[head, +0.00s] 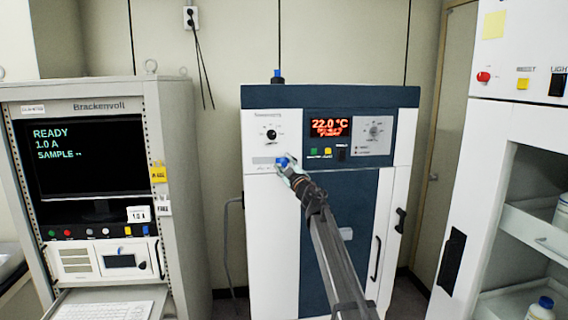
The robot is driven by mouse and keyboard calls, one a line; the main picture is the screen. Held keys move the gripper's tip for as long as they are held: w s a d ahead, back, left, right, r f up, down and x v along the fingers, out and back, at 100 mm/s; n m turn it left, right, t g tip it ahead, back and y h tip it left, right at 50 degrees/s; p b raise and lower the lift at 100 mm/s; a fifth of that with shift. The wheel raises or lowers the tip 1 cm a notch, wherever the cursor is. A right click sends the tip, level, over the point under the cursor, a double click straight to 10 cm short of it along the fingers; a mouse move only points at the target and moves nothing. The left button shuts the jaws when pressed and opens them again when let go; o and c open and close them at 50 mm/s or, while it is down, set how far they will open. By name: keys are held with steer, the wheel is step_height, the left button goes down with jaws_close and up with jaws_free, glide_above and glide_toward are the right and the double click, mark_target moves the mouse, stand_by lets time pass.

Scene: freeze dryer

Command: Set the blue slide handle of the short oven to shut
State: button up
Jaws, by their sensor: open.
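The short oven (272,230) stands in the middle of the head view, white with dark blue panels and a lit display (328,127) reading 22.0 °C. Its blue slide handle (282,161) shows as a small blue piece on the upper left front, below the left knob (271,135). My gripper (284,164) is at the blue handle, with its fingers open around or just in front of it. I cannot tell whether they touch it. The gripper and wrist hide part of the slide, so its exact setting is unclear.
A grey Brackenvoll rack (174,190) with a screen stands to the left. A white cabinet (480,150) with shelves and bottles stands close on the right. A blue-topped fitting (277,75) sits on the oven's top.

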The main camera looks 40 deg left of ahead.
steer(key=shift+a, duration=0.15)
jaws_close()
steer(key=shift+s+a+r, duration=0.1)
steer(key=shift+s+a, duration=0.15)
steer(key=shift+s, duration=0.05)
steer(key=s+a, duration=0.2)
steer(key=s+a+p, duration=0.1)
steer(key=s+a, duration=0.1)
steer(key=s, duration=0.1)
steer(key=shift+s+a, duration=0.3)
steer(key=shift+a, duration=0.1)
steer(key=shift+c, duration=1.5)
jaws_free()
steer(key=o, duration=0.3)
steer(key=shift+s+a, duration=0.2)
steer(key=shift+d, duration=0.1)
steer(key=shift+w, duration=0.1)
